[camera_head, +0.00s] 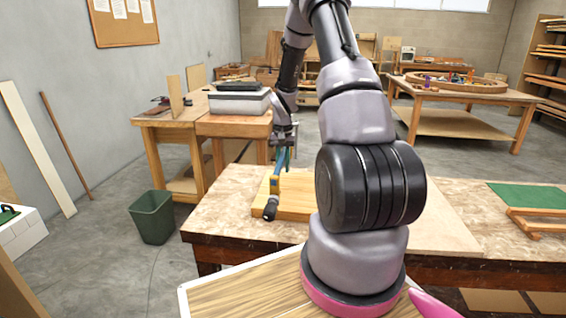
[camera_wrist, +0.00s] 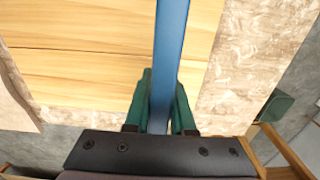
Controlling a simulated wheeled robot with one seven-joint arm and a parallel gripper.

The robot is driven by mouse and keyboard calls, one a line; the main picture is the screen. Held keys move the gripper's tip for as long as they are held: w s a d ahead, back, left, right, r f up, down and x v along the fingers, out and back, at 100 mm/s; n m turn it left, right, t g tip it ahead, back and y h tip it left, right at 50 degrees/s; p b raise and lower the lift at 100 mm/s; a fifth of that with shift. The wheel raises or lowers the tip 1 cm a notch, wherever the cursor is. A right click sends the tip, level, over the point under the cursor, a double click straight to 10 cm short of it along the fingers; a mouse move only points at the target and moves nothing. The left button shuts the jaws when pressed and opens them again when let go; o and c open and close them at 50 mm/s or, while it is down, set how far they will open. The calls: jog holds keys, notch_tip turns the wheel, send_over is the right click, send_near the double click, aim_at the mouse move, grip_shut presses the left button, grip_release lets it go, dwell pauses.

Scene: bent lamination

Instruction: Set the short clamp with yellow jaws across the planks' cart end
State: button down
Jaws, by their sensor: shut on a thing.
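In the wrist view my gripper's green fingers (camera_wrist: 161,105) are shut on the clamp's blue bar (camera_wrist: 169,50), which runs away up the picture. The pale planks (camera_head: 294,207) lie on the workbench, with the clamp over their left end. The planks (camera_wrist: 90,65) also show under the bar in the wrist view. I cannot tell whether the jaws touch the planks. My arm hides the planks' right part.
The planks' workbench (camera_head: 222,205) has a bare mottled top at the left. A green bin (camera_head: 152,217) stands on the floor to the left. A grey box (camera_head: 240,101) sits on a table behind. A green panel (camera_head: 527,195) and wooden frame lie at the right.

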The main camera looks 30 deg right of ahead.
jog(key=shift+f, duration=0.5)
dwell(0.8)
jog(key=shift+f, duration=2.3)
